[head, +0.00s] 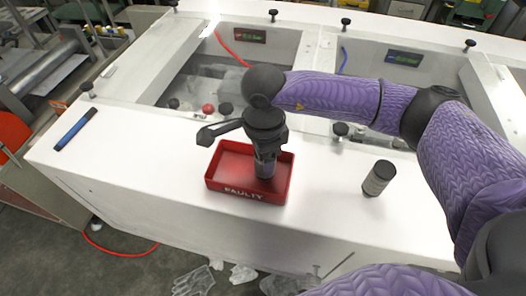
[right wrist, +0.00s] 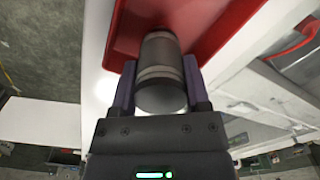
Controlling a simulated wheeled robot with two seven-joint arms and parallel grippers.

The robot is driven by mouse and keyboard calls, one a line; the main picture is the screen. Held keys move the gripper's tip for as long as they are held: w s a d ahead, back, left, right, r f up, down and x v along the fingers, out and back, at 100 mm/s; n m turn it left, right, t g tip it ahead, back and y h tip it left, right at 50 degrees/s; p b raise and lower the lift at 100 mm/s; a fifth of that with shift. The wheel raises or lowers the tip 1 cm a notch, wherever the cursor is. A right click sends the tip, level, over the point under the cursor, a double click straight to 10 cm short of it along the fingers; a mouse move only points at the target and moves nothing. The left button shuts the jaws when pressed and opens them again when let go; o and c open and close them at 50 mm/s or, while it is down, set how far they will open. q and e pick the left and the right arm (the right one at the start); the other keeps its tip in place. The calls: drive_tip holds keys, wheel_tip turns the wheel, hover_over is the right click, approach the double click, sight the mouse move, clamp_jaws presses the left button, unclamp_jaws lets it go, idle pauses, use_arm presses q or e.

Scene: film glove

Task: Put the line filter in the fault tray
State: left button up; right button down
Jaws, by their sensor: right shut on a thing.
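The fault tray (head: 222,183) is a shallow red tray marked "FAULTY" on the white bench top. My right gripper (head: 265,160) points down over the tray's right half. It is shut on a grey cylinder with lighter bands, the line filter (right wrist: 161,62), one finger on each side in the right wrist view. The filter's lower end is within the tray's outline; whether it touches the floor I cannot tell. The red tray (right wrist: 120,45) shows behind the filter there. My left gripper is not in view.
A blue marker-like stick (head: 76,130) lies at the left. Clear-walled glove bays with black knobs lie behind. The bench between tray and second cylinder is clear.

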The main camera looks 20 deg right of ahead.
drive_tip(key=shift+f, duration=0.1)
drive_tip(key=shift+c, duration=0.3)
unclamp_jaws()
drive_tip(key=shift+w+r, duration=0.1)
drive_tip(key=shift+r, duration=0.35)
wheel_tip(320, 180, up, 12)
drive_tip(key=b, duration=0.2)
drive_tip(key=shift+f, duration=0.25)
